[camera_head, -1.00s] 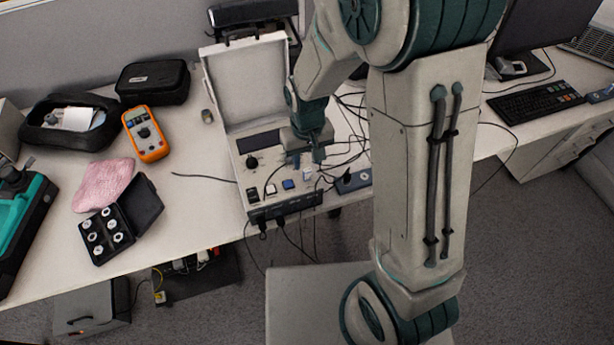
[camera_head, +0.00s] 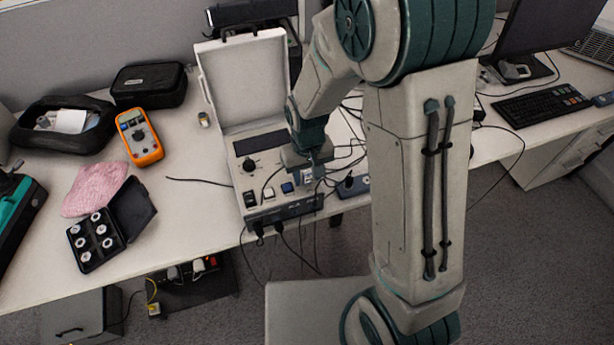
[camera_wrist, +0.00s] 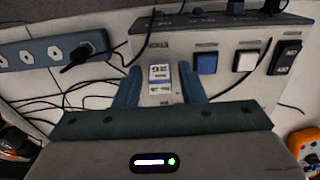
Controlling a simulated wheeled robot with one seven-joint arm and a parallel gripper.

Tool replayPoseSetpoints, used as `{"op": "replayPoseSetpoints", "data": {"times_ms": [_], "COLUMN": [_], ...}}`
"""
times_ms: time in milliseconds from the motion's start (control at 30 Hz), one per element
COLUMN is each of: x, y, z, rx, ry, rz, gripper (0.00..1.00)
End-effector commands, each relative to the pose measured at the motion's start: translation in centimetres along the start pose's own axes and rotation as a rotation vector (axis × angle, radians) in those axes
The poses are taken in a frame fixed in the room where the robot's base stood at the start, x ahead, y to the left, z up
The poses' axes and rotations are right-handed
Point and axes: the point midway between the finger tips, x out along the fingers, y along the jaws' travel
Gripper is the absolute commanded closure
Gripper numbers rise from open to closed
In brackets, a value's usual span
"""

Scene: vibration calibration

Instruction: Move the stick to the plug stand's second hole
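A small white block with a blue label (camera_wrist: 160,78), which I take to be the stick, stands on the front part of the grey instrument panel. In the head view the stick (camera_head: 308,176) is partly covered by my gripper (camera_head: 311,175). In the wrist view my gripper (camera_wrist: 160,82) has one blue-grey finger on each side of the stick. Narrow gaps seem to show between fingers and stick; contact is not clear. A blue-grey strip with several holes (camera_wrist: 35,54), likely the plug stand, lies beside the instrument; a black plug sits in one hole. It also shows in the head view (camera_head: 347,192).
The instrument (camera_head: 250,203) has a raised lid (camera_head: 240,80), a knob and rocker switches. Loose black cables lie around my gripper. An orange multimeter (camera_head: 140,137), a pink cloth (camera_head: 95,188) and an open black case (camera_head: 98,240) are on the left.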

Motion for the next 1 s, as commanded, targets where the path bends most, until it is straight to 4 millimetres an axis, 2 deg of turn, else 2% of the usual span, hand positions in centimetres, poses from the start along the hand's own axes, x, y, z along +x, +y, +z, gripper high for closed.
{"op": "replayPoseSetpoints", "data": {"times_ms": [100, 233, 1000], "x": [-0.02, -0.02, -0.65], "y": [0.0, -0.01, -0.02], "z": [-0.01, -0.01, -0.03], "rx": [0.0, 0.0, -0.001], "ry": [0.0, 0.0, 0.001], "rz": [0.0, 0.0, 0.0], "gripper": [0.64, 1.0, 1.0]}}
